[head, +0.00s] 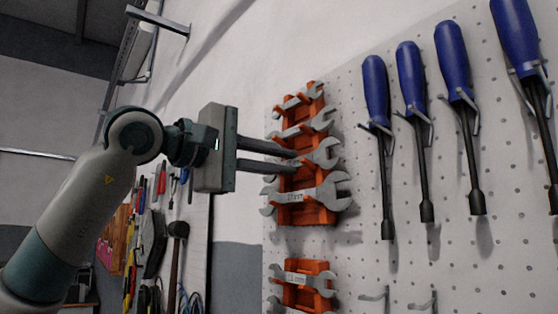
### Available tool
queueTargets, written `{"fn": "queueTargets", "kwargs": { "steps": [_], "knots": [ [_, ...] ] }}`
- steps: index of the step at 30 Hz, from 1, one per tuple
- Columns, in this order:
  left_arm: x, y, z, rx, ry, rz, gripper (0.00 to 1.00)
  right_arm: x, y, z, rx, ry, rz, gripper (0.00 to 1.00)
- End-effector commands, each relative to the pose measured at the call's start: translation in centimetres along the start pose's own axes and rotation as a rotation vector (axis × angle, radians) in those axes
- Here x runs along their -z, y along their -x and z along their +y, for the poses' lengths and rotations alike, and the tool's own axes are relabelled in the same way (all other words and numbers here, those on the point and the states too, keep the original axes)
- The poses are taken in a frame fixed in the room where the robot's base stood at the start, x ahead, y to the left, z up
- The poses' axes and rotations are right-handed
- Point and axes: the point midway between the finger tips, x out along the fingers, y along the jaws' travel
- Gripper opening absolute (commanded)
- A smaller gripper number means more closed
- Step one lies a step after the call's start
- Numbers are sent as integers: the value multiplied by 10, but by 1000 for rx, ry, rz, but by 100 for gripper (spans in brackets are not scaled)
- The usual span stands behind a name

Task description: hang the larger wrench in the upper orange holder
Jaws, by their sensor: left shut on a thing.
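The upper orange holder (299,213) is on the pegboard and carries several grey open-ended wrenches, one above another. The largest-looking wrench (318,194) lies across its bottom level, with a marking on its shank. Just above it is another wrench (326,153), whose middle is partly hidden by my fingers. My left gripper (293,161) reaches in from the left, its fingertips at the holder. It is shut on this wrench above the largest one, which looks level and at the holder. Whether it rests on the hooks is hidden. My right gripper is not in view.
A lower orange holder (307,268) carries a smaller wrench (302,280). Several blue-handled screwdrivers (409,70) hang to the right on the pegboard (500,262). Empty metal hooks (424,302) stick out at the bottom. More tools, including a hammer (177,232), hang on the back left.

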Motion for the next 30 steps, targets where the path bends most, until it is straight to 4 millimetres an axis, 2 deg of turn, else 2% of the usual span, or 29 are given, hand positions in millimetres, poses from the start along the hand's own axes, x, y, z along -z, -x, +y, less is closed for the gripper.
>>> {"fn": "queueTargets", "kwargs": {
  "steps": [11, 12, 14, 24, 30],
  "knots": [
    [0, 0, 0, -1, 0, 0, 0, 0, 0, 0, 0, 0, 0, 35],
    [0, 0, 0, -1, 0, 0, 24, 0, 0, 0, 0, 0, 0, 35],
    [0, 0, 0, -1, 0, 0, 36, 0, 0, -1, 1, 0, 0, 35],
    [0, 1, 0, 1, 0, 0, 36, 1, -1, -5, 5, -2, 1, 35],
    [1, 12, -2, 0, 0, 1, 36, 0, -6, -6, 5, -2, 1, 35]
  ]
}}
